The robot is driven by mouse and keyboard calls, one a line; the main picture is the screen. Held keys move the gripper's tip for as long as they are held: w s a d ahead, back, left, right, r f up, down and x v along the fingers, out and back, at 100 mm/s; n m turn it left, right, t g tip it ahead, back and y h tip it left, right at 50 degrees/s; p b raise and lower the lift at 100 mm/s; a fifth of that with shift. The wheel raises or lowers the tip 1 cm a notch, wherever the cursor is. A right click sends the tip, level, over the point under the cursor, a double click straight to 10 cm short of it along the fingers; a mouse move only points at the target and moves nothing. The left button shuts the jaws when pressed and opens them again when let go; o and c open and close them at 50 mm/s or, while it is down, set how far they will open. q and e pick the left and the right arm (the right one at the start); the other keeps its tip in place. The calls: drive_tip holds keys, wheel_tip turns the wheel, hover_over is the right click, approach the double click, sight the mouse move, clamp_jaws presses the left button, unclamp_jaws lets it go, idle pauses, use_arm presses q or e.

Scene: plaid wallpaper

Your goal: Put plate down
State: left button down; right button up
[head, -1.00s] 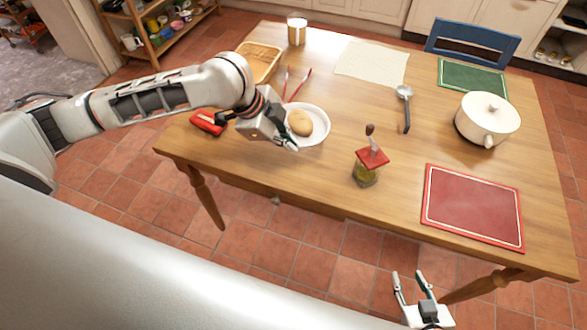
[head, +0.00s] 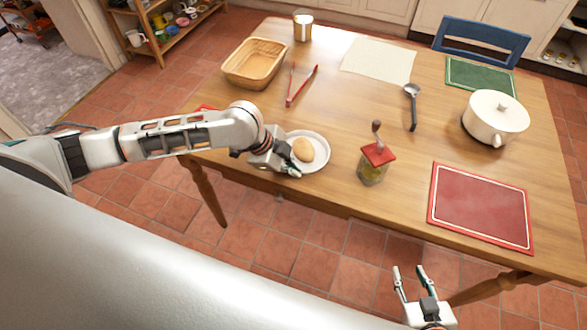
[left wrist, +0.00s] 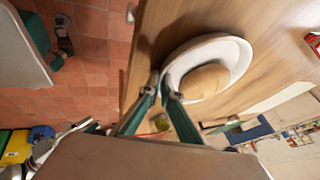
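The white plate (head: 322,160) carries a brown bread roll (head: 303,150). It is at the table's front edge, left of centre; I cannot tell if it touches the wood. My left gripper (head: 291,171) is shut on the plate's near rim. In the left wrist view the gripper's fingertips (left wrist: 161,84) meet at the rim of the plate (left wrist: 240,50), with the roll (left wrist: 207,82) on it. My right gripper (head: 410,271) is open and empty, below and in front of the table's right part.
On the wooden table (head: 300,118) are a glass grinder with a red top (head: 374,163), a red mat (head: 480,208), a white pot (head: 495,120), a ladle (head: 412,105), red tongs (head: 301,86), a basket (head: 255,63), a can (head: 303,26), a cream cloth (head: 378,61) and a green mat (head: 480,77). The middle is clear.

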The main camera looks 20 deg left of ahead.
use_arm(q)
drive_tip(key=c, duration=2.3)
unclamp_jaws()
drive_tip(key=p+v, duration=0.1)
drive_tip(key=v, duration=1.1)
drive_tip(key=shift+r, duration=0.1)
